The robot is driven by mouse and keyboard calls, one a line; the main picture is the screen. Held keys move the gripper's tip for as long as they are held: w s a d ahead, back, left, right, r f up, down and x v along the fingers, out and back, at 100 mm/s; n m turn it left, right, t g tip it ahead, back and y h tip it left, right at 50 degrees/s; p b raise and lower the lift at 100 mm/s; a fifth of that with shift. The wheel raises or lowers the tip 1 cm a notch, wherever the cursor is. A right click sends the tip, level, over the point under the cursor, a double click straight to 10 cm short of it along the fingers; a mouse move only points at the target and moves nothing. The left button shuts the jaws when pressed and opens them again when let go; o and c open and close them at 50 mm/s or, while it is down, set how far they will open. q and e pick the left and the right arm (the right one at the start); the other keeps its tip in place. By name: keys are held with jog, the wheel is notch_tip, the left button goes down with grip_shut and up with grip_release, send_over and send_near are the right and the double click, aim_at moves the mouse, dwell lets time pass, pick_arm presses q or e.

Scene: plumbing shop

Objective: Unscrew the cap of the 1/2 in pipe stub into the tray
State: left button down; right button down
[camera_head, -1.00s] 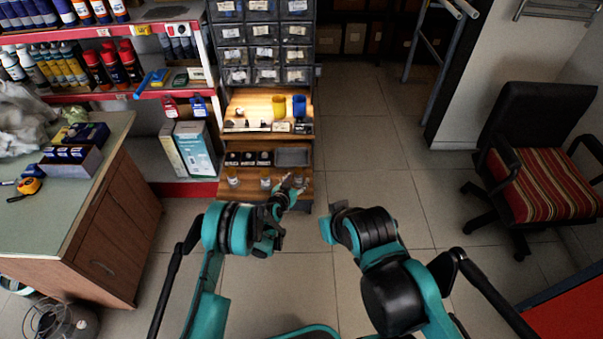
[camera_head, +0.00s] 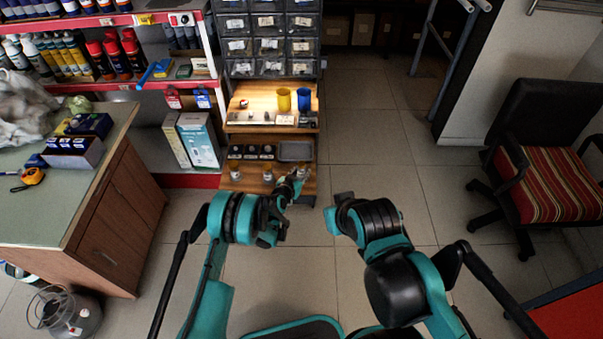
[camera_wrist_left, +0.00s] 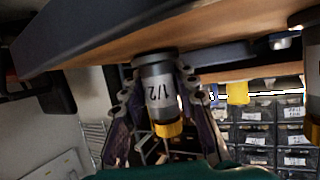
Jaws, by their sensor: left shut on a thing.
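The 1/2 in pipe stub (camera_wrist_left: 158,88) shows in the left wrist view as a grey cylinder marked 1/2, with a dark collar at the wooden board and a brass-yellow end (camera_wrist_left: 168,129). My left gripper (camera_wrist_left: 158,80) has a finger on each side of it and is shut on it. In the head view my left gripper (camera_head: 292,184) is at the rightmost stub on the lower wooden shelf and mostly hides it. The dark grey tray (camera_head: 296,151) lies just behind, on the step above. My right gripper (camera_head: 343,203) hangs free over the floor; its jaw opening is unclear.
Two other stubs (camera_head: 236,172) stand left on the same shelf (camera_head: 252,184). A black holder with several round pieces (camera_head: 251,152) is left of the tray. Yellow (camera_head: 284,99) and blue (camera_head: 304,99) cups stand higher up. The floor to the right is clear up to the chair (camera_head: 541,180).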

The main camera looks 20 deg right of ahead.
aim_at(300, 168)
pick_arm(q)
notch_tip(300, 168, up, 4)
jog(key=shift+p, duration=0.95)
jog(key=s+d+r+p, duration=0.3)
jog(key=s+d+r, duration=0.3)
jog(key=s+d, duration=0.2)
jog(key=shift+s+r+p, duration=0.25)
jog(key=shift+r+p, duration=0.1)
jog(key=shift+p, duration=0.05)
jog(key=c, duration=1.9)
grip_release()
jog(key=shift+c, duration=0.2)
grip_shut()
